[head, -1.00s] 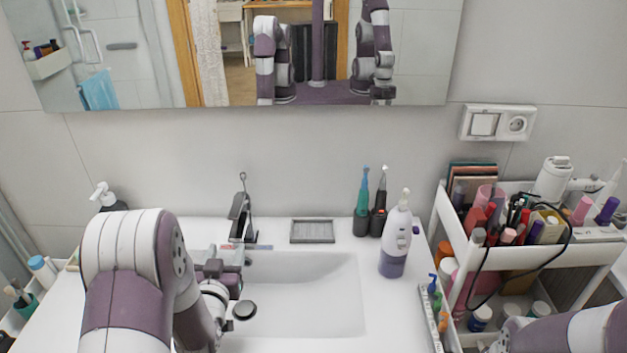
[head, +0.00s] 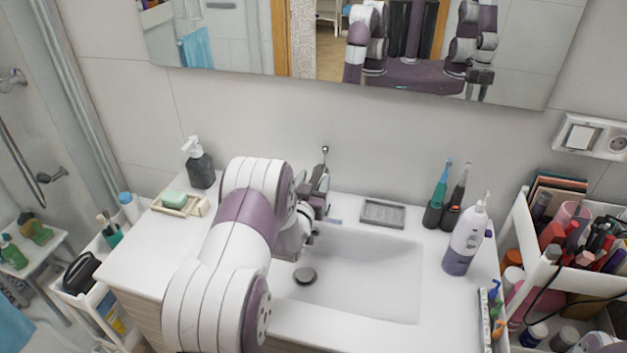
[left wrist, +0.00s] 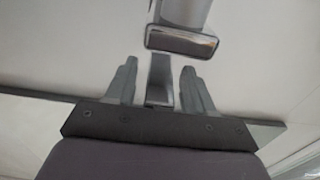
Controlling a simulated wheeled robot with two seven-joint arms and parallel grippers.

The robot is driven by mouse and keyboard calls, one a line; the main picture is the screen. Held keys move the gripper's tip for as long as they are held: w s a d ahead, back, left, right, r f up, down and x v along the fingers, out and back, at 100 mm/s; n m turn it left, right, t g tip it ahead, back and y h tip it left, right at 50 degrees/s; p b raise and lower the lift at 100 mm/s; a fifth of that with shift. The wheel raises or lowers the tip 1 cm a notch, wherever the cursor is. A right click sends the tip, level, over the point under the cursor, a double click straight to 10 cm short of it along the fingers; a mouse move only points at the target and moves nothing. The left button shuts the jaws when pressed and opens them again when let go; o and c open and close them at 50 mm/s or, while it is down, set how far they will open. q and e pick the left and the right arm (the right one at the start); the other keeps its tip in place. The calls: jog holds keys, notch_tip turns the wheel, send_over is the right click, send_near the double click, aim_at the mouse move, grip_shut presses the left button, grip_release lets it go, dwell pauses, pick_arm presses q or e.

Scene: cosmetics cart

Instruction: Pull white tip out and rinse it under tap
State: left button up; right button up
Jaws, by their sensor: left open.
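My left gripper (head: 321,197) is at the tap (head: 323,172) behind the sink; its jaws are open. In the left wrist view the gripper (left wrist: 160,85) has its two fingers apart, with a grey metal part of the tap (left wrist: 181,40) between and beyond them. Whether they touch it I cannot tell. A white-and-purple bottle-shaped device (head: 466,240) stands right of the sink with a narrow white tip (head: 486,198) upright on top. My right gripper is out of view.
The white sink (head: 390,275) has a dark drain plug (head: 305,276) and looks empty. A grey soap dish (head: 382,213) lies behind it. A dark soap dispenser (head: 199,165) and green soap (head: 174,199) are at left. A crowded cosmetics cart (head: 520,240) stands at right.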

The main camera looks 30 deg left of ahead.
pick_arm(q)
jog(key=shift+w+d+f, duration=0.1)
jog(key=shift+w, duration=0.05)
jog(key=shift+c, duration=0.6)
grip_shut()
jog(key=shift+r+g+h+p, duration=0.3)
jog(key=shift+r+g+p, duration=0.2)
jog(key=shift+r+p, duration=0.5)
jog(key=shift+w+f+g+p, duration=0.1)
jog(key=shift+f+g+p, duration=0.05)
jog(key=shift+g+p, duration=0.15)
jog(key=shift+f, duration=0.2)
jog(key=shift+o, duration=0.6)
grip_release()
jog(key=shift+r, duration=0.1)
